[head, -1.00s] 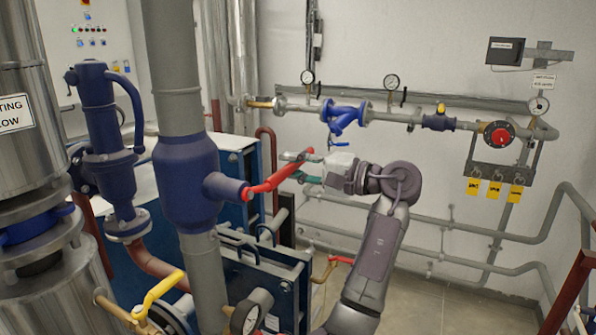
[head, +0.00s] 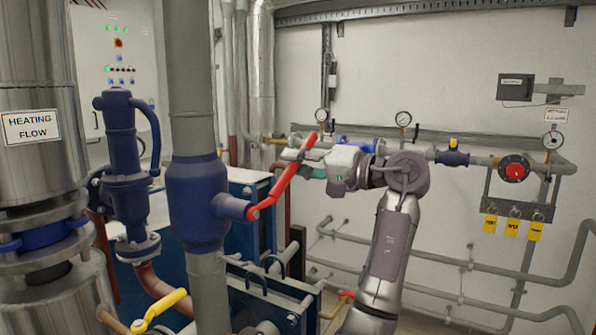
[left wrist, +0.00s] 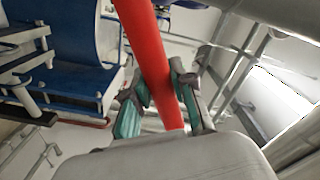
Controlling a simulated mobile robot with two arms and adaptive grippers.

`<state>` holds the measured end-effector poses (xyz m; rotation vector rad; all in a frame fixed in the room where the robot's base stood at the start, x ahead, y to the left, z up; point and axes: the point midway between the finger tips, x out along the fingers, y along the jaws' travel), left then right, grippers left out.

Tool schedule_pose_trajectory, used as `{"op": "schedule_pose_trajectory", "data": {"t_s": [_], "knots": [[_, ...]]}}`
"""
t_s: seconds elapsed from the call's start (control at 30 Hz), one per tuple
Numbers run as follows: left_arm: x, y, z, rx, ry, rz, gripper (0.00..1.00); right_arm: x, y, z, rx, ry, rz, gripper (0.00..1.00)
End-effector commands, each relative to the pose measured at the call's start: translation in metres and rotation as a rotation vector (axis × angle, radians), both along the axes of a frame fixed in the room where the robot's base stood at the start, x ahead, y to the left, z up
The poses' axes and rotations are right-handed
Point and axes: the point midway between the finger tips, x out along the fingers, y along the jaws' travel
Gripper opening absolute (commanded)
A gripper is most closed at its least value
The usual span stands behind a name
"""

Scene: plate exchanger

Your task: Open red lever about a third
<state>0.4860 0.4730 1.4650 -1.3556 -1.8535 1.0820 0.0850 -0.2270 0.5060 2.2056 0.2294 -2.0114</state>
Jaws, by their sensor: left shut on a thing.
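The red lever (head: 281,184) sits on the side stub of the big blue valve body (head: 196,205) in the head view. It slants up and to the right from its pivot. My left gripper (head: 304,158) is at the lever's outer part, with the lever's end showing just above the fingers. In the left wrist view the red lever (left wrist: 147,45) runs between the teal-padded fingers of the left gripper (left wrist: 160,98), which is shut on it. My right gripper is in neither view.
A second blue fitting (head: 124,165) stands left of the valve. A yellow lever (head: 160,309) is low at the front left. Wall pipes with gauges (head: 403,119) and a red round knob (head: 514,170) lie behind and to the right. Floor at the lower right looks clear.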

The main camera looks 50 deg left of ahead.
Motion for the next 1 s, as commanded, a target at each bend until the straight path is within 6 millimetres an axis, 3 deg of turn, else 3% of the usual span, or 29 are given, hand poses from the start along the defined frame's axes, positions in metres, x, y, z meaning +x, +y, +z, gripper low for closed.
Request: {"op": "schedule_pose_trajectory", "data": {"t_s": [0.37,0.4,0.53,0.87,1.0], "knots": [[0.0,0.0,0.003,0.008,-0.007,-0.004,0.0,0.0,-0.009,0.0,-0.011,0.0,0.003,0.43],[0.0,0.0,0.003,0.008,-0.006,-0.004,0.31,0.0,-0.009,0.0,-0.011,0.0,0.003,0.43],[0.0,0.0,0.002,0.006,-0.006,-0.002,0.51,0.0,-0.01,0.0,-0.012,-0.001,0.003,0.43],[0.001,-0.002,0.001,0.003,-0.002,-0.002,0.51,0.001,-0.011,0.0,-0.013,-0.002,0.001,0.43],[0.006,-0.017,0.001,0.002,-0.003,-0.004,0.51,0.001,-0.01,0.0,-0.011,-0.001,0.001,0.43]]}}
